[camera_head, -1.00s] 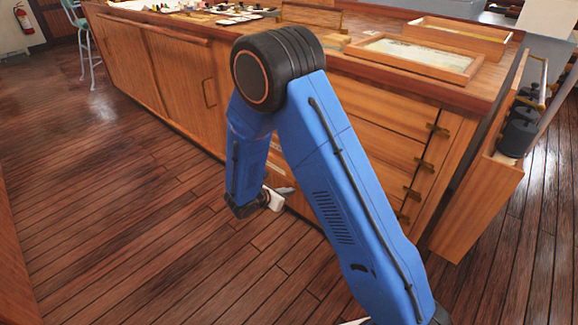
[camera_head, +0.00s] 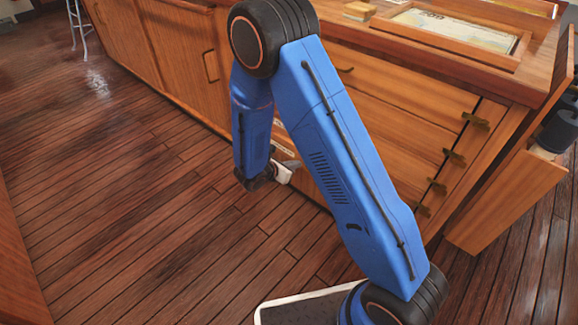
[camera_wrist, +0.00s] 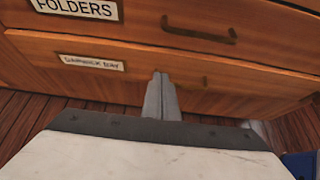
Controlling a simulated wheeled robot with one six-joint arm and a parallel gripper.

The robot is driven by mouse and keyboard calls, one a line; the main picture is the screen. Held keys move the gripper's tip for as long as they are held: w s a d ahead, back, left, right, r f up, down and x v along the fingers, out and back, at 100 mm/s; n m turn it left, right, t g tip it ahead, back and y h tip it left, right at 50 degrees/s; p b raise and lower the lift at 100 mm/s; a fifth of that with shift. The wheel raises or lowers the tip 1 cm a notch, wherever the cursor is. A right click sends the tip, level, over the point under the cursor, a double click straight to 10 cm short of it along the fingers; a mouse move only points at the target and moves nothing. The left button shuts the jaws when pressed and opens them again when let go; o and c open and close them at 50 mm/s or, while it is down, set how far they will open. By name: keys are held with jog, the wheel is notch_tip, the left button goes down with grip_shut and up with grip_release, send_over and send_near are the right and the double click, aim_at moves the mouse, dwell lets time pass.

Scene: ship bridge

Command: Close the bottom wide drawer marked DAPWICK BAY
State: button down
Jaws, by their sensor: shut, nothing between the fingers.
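The bottom wide drawer (camera_wrist: 125,77) shows its wooden front and a white DAPWICK BAY label in the wrist view. Its dark handle (camera_wrist: 205,82) is to the right of my fingers. My gripper (camera_wrist: 160,75) is shut and empty, with its fingertips at the drawer front between label and handle. I cannot tell whether they touch it. I cannot tell how far the drawer stands out. In the head view my gripper (camera_head: 288,168) is low beside the cabinet front, and my arm hides much of the drawer.
A drawer marked FOLDERS (camera_wrist: 130,25) is directly above. The wooden cabinet (camera_head: 175,50) has more drawers and doors. A framed chart tray (camera_head: 455,32) lies on top. An open side compartment (camera_head: 510,200) juts out at the right. The plank floor (camera_head: 120,200) at left is clear.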

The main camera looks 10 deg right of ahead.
jog(key=shift+w+d+f, duration=0.25)
jog(key=shift+w+d, duration=0.4)
jog(key=shift+d, duration=0.25)
jog(key=shift+w+d+f, duration=0.2)
jog(key=shift+w+d, duration=0.4)
jog(key=shift+d, duration=0.25)
jog(key=shift+w+d+f, duration=0.25)
jog(key=shift+w+d, duration=0.4)
jog(key=shift+d, duration=0.25)
jog(key=shift+d, duration=0.1)
jog(key=shift+w+d, duration=0.45)
jog(key=shift+d, duration=0.15)
jog(key=shift+w+d, duration=0.1)
jog(key=shift+w, duration=0.1)
jog(key=shift+r, duration=0.1)
